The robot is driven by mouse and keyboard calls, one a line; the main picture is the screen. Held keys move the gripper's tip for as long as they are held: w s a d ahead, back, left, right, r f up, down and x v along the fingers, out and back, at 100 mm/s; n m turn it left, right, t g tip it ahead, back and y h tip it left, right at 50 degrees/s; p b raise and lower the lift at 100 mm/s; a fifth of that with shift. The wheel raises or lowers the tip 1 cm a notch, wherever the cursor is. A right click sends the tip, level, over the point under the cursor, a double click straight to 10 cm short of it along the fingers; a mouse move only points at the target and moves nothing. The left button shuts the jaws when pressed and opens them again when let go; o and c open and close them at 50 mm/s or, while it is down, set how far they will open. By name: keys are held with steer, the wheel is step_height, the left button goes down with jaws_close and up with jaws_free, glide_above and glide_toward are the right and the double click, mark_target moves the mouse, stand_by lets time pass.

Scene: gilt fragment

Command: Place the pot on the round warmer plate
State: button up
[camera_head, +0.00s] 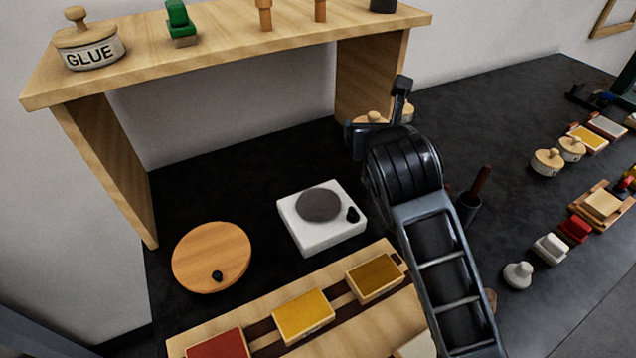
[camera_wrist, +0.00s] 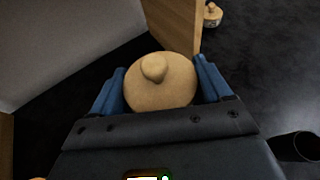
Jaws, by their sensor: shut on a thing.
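My gripper (camera_head: 374,120) is at the right end of the wooden shelf, above the dark counter. In the wrist view my gripper (camera_wrist: 161,88) has its blue fingers shut on the sides of a pot (camera_wrist: 160,84) with a round wooden lid and knob. In the head view only a bit of the held pot's lid (camera_head: 369,117) shows; its body is hidden. A white square warmer (camera_head: 308,238) with a dark round plate (camera_head: 320,205) and black knob stands empty, left of and nearer than my gripper. A round wooden disc (camera_head: 211,252) with a small black knob is also bare; I cannot tell which is meant.
The shelf (camera_head: 230,55) holds a GLUE pot (camera_head: 90,48) and several small things. Another pot (camera_wrist: 213,14) stands beyond its side panel. A dark cup (camera_head: 467,208) holding a stick is right of my arm. A wooden tray (camera_head: 235,318) with coloured blocks lies in front.

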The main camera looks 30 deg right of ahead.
glide_above(318, 204)
step_height(318, 204, down, 6)
steer(key=shift+d+f, duration=0.15)
steer(key=shift+f, duration=2.15)
steer(key=shift+f, duration=0.1)
steer(key=o, duration=1.2)
steer(key=shift+f, duration=0.1)
steer(key=shift+r, duration=0.25)
steer(key=v, duration=1.2)
steer(key=shift+f, duration=0.15)
